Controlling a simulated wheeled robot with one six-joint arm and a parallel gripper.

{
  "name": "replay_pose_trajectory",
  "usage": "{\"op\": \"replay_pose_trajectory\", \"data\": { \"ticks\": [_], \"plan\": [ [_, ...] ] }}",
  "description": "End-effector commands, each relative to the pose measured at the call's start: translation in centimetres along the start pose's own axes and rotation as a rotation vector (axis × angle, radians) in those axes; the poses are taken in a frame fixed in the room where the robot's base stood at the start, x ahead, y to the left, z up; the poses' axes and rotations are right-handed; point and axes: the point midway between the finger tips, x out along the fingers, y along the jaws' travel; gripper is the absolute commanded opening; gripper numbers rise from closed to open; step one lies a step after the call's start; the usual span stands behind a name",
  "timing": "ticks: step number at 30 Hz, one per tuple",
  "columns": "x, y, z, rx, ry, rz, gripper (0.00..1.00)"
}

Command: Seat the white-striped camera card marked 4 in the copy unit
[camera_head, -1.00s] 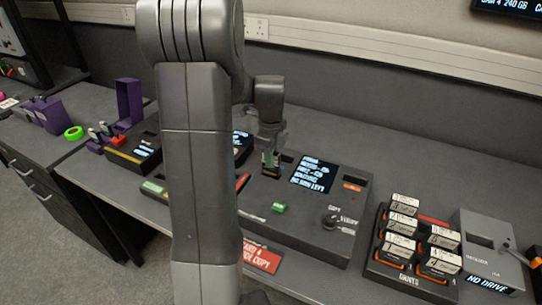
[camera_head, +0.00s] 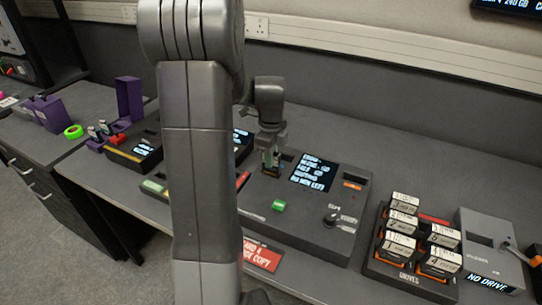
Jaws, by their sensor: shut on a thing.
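The copy unit (camera_head: 300,222) is a dark box on the bench with a lit screen (camera_head: 313,172), a green button (camera_head: 278,205) and a black knob (camera_head: 332,217). My gripper (camera_head: 270,166) points down at the unit's back left, left of the screen. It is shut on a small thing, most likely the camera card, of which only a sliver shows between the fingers. Its white stripe and number cannot be read. I cannot tell whether the card sits in a slot or is just above the unit. A red sign (camera_head: 261,256) at the unit's front mentions card 4 and copy.
A rack of white-labelled drives (camera_head: 402,258) and a grey unit reading NO DRIVE (camera_head: 488,250) stand at right. At left are a dark box with a screen (camera_head: 135,150), purple holders (camera_head: 129,101) and green tape (camera_head: 74,132). My arm hides the middle left.

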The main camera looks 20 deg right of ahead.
Motion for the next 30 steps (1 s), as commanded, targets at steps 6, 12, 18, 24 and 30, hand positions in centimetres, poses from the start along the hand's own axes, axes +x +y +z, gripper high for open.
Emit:
{"op": "replay_pose_trajectory", "data": {
  "ticks": [6, 12, 18, 24, 30],
  "plan": [
    [0.3, 0.0, 0.0, 0.000, 0.000, 0.000, 0.00],
    [0.3, 0.0, 0.0, 0.000, 0.000, 0.000, 0.00],
    [0.3, 0.0, 0.0, 0.000, 0.000, 0.000, 0.00],
    [0.8, 0.0, 0.0, 0.000, 0.000, 0.001, 0.00],
    [1.2, 0.0, 0.0, 0.000, 0.000, 0.001, 0.00]
  ]
}}
